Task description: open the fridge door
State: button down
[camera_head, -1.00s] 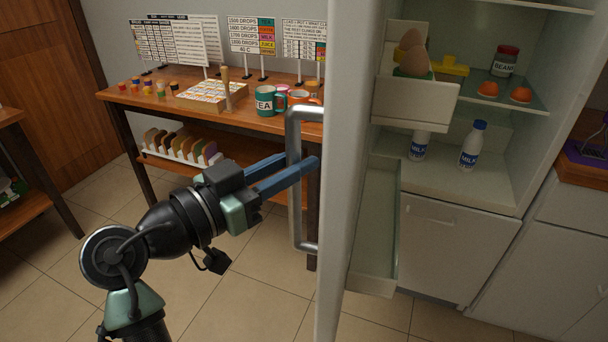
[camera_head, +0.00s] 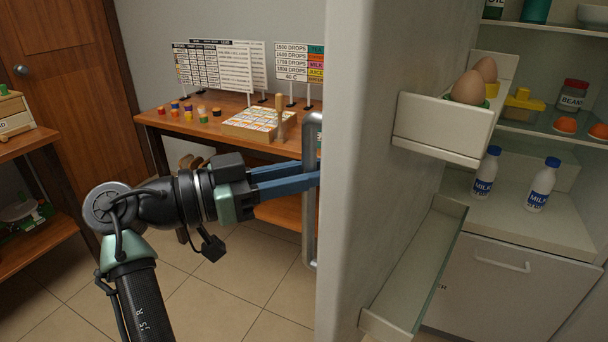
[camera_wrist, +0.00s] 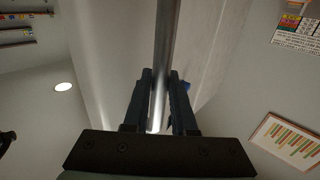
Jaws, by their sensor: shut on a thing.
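The fridge door (camera_head: 352,200) stands open in the head view, seen nearly edge-on, with its inner shelves facing right. Its long metal handle (camera_head: 310,240) runs upright on the door's left side. My gripper (camera_head: 312,182) is shut on the handle, with its blue fingers reaching in from the left. In the wrist view the handle (camera_wrist: 166,50) passes between the two dark fingers (camera_wrist: 160,100). The fridge interior (camera_head: 540,120) shows at the right, with shelves and milk bottles (camera_head: 485,172).
Eggs (camera_head: 469,87) sit in the upper door shelf (camera_head: 440,122). The lower door shelf (camera_head: 425,270) looks empty. A wooden table (camera_head: 160,122) with signs, small coloured items and a box (camera_head: 255,124) stands behind my arm. Tiled floor (camera_head: 260,290) is free below my arm.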

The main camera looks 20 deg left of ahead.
jog(key=shift+w+d+r, duration=0.1)
dwell(0.3)
jog(key=c, duration=0.7)
grip_release()
jog(key=shift+w, duration=0.1)
jog(key=shift+c, duration=0.2)
jog(key=v, duration=1.3)
